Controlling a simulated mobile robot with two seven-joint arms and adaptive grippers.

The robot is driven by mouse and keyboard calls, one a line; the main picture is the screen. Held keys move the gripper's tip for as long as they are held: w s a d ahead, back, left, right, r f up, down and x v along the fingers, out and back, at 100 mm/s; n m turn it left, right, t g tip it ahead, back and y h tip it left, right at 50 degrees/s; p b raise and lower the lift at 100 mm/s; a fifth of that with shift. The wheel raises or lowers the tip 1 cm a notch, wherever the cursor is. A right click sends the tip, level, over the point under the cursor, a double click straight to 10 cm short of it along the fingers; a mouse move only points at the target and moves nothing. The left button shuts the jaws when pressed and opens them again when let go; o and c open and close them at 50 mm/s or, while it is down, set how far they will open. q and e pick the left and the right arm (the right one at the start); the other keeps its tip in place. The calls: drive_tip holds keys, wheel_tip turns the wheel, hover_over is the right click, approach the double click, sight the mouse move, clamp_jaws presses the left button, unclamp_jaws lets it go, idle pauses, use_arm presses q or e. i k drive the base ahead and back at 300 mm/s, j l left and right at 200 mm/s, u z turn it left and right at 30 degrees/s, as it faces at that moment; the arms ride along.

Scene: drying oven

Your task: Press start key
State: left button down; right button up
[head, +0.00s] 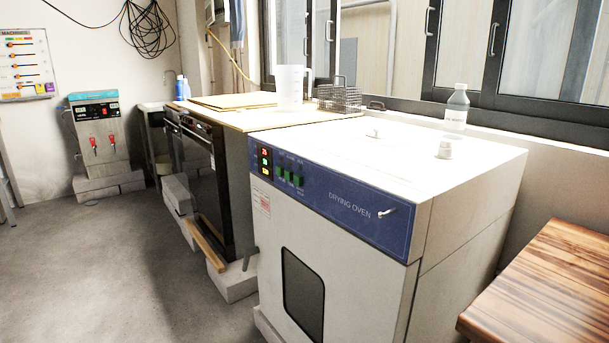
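The drying oven (370,262) is a large white box in the right half of the head view. A blue control panel (345,199) runs along its upper front edge, lettered "DRYING OVEN". At the panel's left end is a small lit display (265,161) with red and green figures. Just right of it is a row of green keys (290,177) with small labels above them; which one is the start key is too small to read. A dark window (303,296) is in the oven's door. Neither of my grippers is in view.
A wooden table (545,285) stands close at the right. A counter (255,112) with a white jug (290,88) and wire basket (339,98) is behind the oven. A bottle (457,108) stands by the windowsill. The grey floor (110,270) at the left is free.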

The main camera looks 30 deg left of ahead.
sight(298, 178)
drive_tip(key=i+j, duration=0.1)
drive_tip(key=j, duration=0.3)
drive_tip(key=i+j+z, duration=0.1)
drive_tip(key=j, duration=0.35)
drive_tip(key=i+j, duration=0.1)
drive_tip(key=j, duration=0.3)
drive_tip(key=i+j, duration=0.1)
drive_tip(key=j, duration=0.35)
drive_tip(key=z, duration=0.05)
